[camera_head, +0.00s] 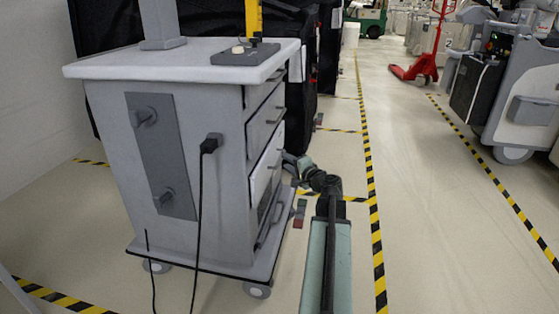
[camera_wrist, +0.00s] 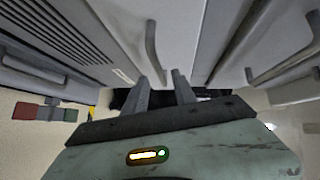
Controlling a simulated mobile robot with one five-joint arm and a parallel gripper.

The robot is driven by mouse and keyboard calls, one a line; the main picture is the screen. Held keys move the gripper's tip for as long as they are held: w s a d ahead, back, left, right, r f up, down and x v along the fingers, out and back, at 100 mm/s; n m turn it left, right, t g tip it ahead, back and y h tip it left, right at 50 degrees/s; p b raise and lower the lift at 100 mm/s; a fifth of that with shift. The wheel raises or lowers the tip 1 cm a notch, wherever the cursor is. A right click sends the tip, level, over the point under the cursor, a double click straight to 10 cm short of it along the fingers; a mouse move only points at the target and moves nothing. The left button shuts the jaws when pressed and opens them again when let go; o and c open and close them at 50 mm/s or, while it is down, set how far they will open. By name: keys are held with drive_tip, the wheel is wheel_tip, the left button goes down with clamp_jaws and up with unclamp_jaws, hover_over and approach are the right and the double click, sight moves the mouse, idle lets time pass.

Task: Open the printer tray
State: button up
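A grey cart (camera_head: 185,85) with a pale top stands left of centre in the head view. Its right side carries several fronts with bar handles; a white front (camera_head: 265,170) sits below the upper drawers (camera_head: 265,115). I cannot tell for certain which front is the printer tray. My gripper (camera_wrist: 165,80) is at this side of the cart, its fingertips hard to make out in the head view. In the wrist view its two fingers are apart. A curved bar handle (camera_wrist: 151,46) on a pale front (camera_wrist: 182,25) ends close to the fingers; I cannot tell whether they touch it.
A vented panel (camera_wrist: 55,30) and other handles (camera_wrist: 285,68) lie either side in the wrist view. A black cable (camera_head: 199,215) hangs from the cart's plug. Yellow-black floor tape (camera_head: 371,195) runs along the aisle. Open floor lies right of my arm; a red pallet jack (camera_head: 415,70) stands farther back.

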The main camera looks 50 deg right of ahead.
sight(281, 160)
drive_tip(key=x, duration=0.5)
drive_tip(key=shift+s, duration=0.15)
clamp_jaws()
drive_tip(key=shift+a, duration=0.15)
idle(0.9)
drive_tip(key=shift+s+a, duration=0.1)
drive_tip(key=shift+a, duration=0.05)
